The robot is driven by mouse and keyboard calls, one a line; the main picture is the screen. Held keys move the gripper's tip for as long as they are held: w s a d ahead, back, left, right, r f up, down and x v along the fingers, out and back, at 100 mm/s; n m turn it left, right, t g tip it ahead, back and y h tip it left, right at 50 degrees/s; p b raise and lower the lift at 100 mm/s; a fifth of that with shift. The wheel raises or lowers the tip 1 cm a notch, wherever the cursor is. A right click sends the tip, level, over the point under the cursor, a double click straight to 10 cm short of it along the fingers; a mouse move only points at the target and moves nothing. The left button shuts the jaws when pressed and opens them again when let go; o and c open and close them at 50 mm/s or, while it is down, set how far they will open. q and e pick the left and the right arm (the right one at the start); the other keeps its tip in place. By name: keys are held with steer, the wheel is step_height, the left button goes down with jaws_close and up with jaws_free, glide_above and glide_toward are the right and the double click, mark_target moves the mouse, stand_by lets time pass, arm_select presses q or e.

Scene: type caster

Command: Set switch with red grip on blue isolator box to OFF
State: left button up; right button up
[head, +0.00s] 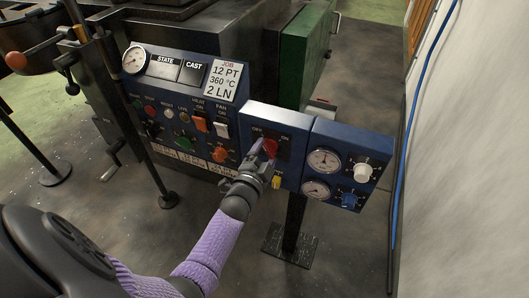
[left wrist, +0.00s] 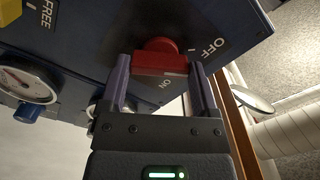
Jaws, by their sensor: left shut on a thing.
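The blue isolator box (head: 254,112) is in the middle of the head view, with a red grip (head: 271,147) on a dark plate with ON to its right and another label to its left. In the left wrist view the red grip (left wrist: 160,62) is a bar on a round red base, with OFF to its right and ON below it. My left gripper (head: 263,151) is shut on the red grip, one purple finger on each side in the left wrist view (left wrist: 160,68). I cannot tell which label the grip points to. My right gripper is not in view.
A blue panel (head: 174,90) with several knobs and switches stands left of the box. A panel with gauges (head: 338,143) and knobs adjoins it on the right. A yellow knob (head: 277,182) sits just below my gripper. A white wall (head: 465,170) is at far right.

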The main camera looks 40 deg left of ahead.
arm_select(q)
steer(key=shift+n, duration=1.4)
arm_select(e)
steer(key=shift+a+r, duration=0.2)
arm_select(q)
steer(key=shift+f, duration=0.1)
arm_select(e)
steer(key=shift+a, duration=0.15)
arm_select(q)
steer(key=o, duration=1.1)
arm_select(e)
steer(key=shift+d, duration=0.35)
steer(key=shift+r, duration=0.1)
